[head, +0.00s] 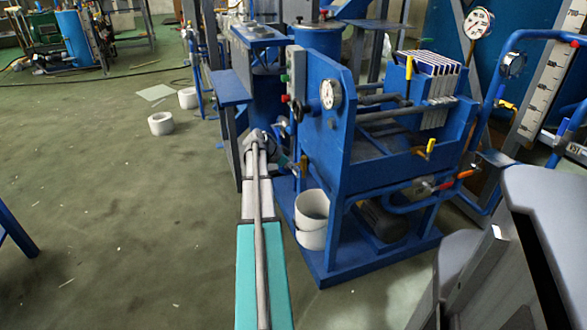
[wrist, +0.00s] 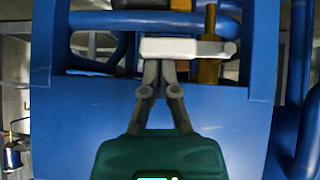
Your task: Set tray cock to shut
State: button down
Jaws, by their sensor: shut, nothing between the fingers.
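A brass cock (wrist: 209,72) stands upright on the blue filter-press frame in the wrist view, right of my fingers. A pale grey bar (wrist: 218,48) reaches across in front of it and looks like its lever. My gripper (wrist: 167,50) is shut, with its fingertips at the left part of this bar. I cannot tell whether they touch the lever. In the head view my gripper (head: 284,160) is at the left side of the frame, beside a small brass fitting (head: 303,166), which seems to be the same cock. The cock's exact setting is unclear.
A white bucket (head: 312,212) stands under the frame. Blue pipes (wrist: 290,70) run at the right of the wrist view. The floor at left is open.

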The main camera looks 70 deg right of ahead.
jog(key=shift+w+a+r, duration=0.1)
jog(key=shift+w, duration=0.1)
jog(key=s+r+p+v, duration=0.1)
jog(key=r+p+v, duration=0.1)
jog(key=p+v, duration=0.9)
jog(key=shift+r, duration=0.55)
dwell(0.9)
